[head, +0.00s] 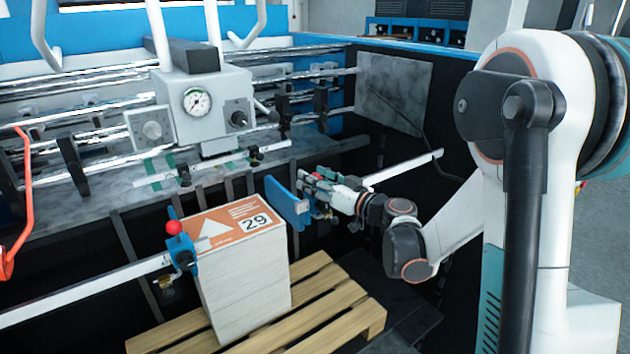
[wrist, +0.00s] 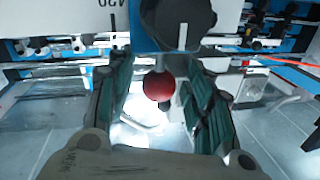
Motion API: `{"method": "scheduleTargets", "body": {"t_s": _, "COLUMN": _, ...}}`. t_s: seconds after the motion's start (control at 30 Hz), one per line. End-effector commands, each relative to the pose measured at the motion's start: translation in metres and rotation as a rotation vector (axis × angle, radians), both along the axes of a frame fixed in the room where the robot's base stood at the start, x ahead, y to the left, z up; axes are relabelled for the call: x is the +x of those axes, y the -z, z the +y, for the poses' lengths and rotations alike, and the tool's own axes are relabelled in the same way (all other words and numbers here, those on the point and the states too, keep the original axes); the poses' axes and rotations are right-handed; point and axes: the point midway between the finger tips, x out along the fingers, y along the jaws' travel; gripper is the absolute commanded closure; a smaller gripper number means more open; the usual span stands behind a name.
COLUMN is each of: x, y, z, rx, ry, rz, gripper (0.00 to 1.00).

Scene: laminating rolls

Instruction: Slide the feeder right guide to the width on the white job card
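The right guide (head: 287,203) is a blue plate on the white rail (head: 405,168), right of the paper stack in the head view. Its red ball knob (wrist: 159,86) shows between my gripper's teal fingers in the wrist view, with gaps on both sides. My gripper (head: 318,184) is open, at the guide's right side; the head view does not show contact clearly. In the wrist view a black block (wrist: 178,20) with a white line stands before a white scale (wrist: 75,12) marked with what looks like 420. I cannot make out a white job card.
The paper stack (head: 240,280) has an orange top sheet marked 29 and stands on a wooden pallet (head: 345,322). The left guide (head: 182,252), with a red knob, is at the stack's left. Feeder rollers and a gauge box (head: 205,110) stand behind.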

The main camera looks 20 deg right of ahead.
Motion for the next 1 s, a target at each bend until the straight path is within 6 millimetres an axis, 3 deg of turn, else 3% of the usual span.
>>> {"method": "scheduleTargets", "body": {"t_s": 0.33, "x": -0.009, "y": 0.000, "z": -0.006, "rx": 0.000, "ry": 0.002, "rz": 0.000, "gripper": 0.53}}
{"method": "scheduleTargets", "body": {"t_s": 0.8, "x": -0.085, "y": 0.000, "z": -0.049, "rx": 0.000, "ry": 0.003, "rz": 0.001, "gripper": 0.53}}
{"method": "scheduleTargets", "body": {"t_s": 1.0, "x": -0.102, "y": 0.000, "z": -0.058, "rx": 0.000, "ry": 0.002, "rz": 0.000, "gripper": 0.53}}
